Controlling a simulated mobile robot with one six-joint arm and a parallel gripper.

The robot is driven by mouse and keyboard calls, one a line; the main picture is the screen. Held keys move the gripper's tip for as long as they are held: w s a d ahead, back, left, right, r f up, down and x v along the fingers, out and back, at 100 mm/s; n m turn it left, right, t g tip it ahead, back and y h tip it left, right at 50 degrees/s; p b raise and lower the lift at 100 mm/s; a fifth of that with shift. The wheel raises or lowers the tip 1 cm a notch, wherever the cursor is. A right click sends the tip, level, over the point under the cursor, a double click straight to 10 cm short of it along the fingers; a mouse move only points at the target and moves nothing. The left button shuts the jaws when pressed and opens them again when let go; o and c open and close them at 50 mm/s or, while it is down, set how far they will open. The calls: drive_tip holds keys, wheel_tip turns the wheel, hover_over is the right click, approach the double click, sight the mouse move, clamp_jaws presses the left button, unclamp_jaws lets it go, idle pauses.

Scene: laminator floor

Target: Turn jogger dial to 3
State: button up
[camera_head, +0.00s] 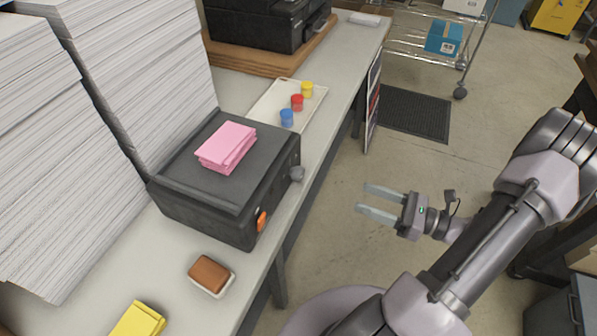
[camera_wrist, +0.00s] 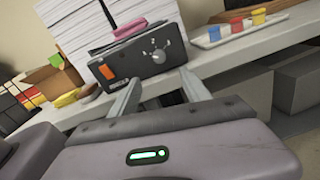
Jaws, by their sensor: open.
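The jogger (camera_head: 215,180) is a dark box on the table with pink paper on its top. Its grey dial (camera_head: 297,174) sticks out of the front face. In the wrist view the dial (camera_wrist: 159,56) shows on the jogger's face with small marks around it, too small to read. An orange switch (camera_head: 262,221) is on the same face, and it also shows in the wrist view (camera_wrist: 106,71). My gripper (camera_head: 366,199) is open and empty, out over the floor in front of the table, its fingers pointing towards the jogger and apart from the dial.
Tall paper stacks (camera_head: 150,75) stand behind the jogger. A white tray (camera_head: 264,108) with blue, red and yellow pots lies beyond it. A brown block in a dish (camera_head: 211,275) and a yellow pad (camera_head: 138,322) are nearer. The floor between gripper and table is clear.

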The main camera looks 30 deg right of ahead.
sight(297, 173)
drive_tip(key=b+x, duration=0.3)
drive_tip(key=x, duration=1.3)
drive_tip(key=shift+s+a, duration=0.1)
drive_tip(key=shift+a, duration=0.05)
clamp_jaws()
